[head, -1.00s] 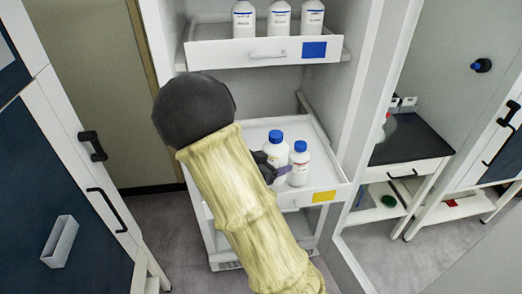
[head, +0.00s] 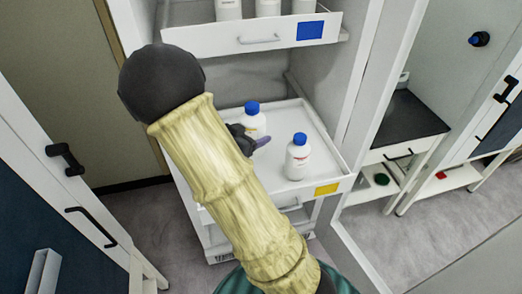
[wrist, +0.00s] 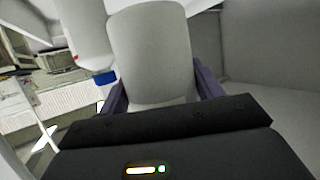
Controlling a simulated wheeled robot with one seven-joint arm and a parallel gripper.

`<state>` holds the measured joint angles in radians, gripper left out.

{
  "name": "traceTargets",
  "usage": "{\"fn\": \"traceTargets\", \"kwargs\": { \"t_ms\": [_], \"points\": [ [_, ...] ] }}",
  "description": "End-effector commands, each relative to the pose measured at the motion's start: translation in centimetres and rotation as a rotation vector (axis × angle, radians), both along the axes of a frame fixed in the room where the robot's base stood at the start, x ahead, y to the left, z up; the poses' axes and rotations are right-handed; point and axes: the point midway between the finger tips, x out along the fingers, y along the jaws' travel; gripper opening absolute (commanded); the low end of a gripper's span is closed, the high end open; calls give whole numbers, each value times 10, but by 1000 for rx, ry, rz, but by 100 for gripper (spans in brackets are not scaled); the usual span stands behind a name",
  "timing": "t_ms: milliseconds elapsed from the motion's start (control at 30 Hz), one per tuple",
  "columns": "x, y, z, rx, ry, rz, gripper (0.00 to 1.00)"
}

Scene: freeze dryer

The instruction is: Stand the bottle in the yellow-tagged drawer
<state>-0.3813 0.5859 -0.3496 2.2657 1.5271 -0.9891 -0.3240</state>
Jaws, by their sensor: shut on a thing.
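The drawer (head: 322,135) with the yellow tag (head: 327,188) is pulled out at middle height. My gripper (head: 252,142) is shut on a white bottle with a blue cap (head: 252,122), upright over the back left of that drawer. Its base is hidden behind my gripper and arm, so I cannot tell whether it touches the drawer floor. In the wrist view the held bottle (wrist: 152,50) fills the space between the fingers. A second white bottle with a blue cap (head: 298,160) stands in the drawer to the right, apart from the held one; it also shows in the wrist view (wrist: 88,35).
A shelf drawer with a blue tag (head: 310,30) and several white bottles is above. Clear drawer floor lies around the second bottle. A black-topped bench (head: 410,125) is further right.

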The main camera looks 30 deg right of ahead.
Motion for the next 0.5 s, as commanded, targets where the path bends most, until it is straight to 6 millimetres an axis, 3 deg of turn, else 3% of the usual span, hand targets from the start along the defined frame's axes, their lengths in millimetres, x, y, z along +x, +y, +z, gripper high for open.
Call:
{"fn": "traceTargets", "kwargs": {
  "t_ms": [167, 400, 500],
  "points": [
    [0, 0, -11, -3, 2, 0, 28],
    [0, -1, -49, -4, 3, -1, 28],
    [0, -1, -57, -3, 0, -1, 28]
  ]
}}
